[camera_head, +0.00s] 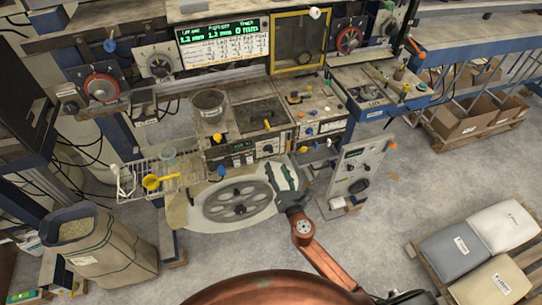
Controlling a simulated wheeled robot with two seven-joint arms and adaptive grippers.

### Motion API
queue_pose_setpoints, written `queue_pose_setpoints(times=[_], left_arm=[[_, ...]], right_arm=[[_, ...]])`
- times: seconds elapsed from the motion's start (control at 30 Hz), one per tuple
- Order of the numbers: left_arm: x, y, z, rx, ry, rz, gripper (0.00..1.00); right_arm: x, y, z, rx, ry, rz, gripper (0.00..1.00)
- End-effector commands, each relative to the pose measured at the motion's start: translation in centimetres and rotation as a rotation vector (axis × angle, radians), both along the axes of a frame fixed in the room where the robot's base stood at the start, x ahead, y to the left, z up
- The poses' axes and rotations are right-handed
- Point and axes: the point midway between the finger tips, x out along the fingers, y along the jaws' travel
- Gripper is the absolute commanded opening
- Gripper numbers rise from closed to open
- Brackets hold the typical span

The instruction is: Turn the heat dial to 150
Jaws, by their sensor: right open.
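Several dials are in view, and their labels are too small to read, so I cannot tell which is the heat dial. One large black dial (159,66) sits on a pale plate left of the display. The central machine's front panel (243,152) has a small green readout and knobs, with a blue knob (221,171) below it. A pale panel (357,170) on the right carries black knobs. My right gripper (280,176) is open and empty, in front of and below the central machine, apart from the dials. My left gripper is not in view.
A large spoked wheel (240,206) lies beneath the machine, just left of my right gripper. A wire rack (150,178) holds a yellow scoop (153,182). A paper sack (105,250) stands at lower left; bags on a pallet (432,270) are at lower right. The right floor is mostly clear.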

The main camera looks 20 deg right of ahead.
Motion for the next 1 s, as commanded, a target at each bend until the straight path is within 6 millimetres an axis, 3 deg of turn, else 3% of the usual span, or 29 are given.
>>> queue_pose_setpoints(times=[0.5,0.9,1.0], left_arm=[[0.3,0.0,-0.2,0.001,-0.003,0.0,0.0],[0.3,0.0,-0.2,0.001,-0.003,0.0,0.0],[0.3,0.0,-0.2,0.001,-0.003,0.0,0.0]], right_arm=[[6.8,0.3,0.3,-0.011,-0.008,0.001,0.45],[7.6,0.3,0.3,-0.009,-0.007,0.001,0.45],[7.6,0.3,0.3,-0.008,-0.007,0.001,0.39]])
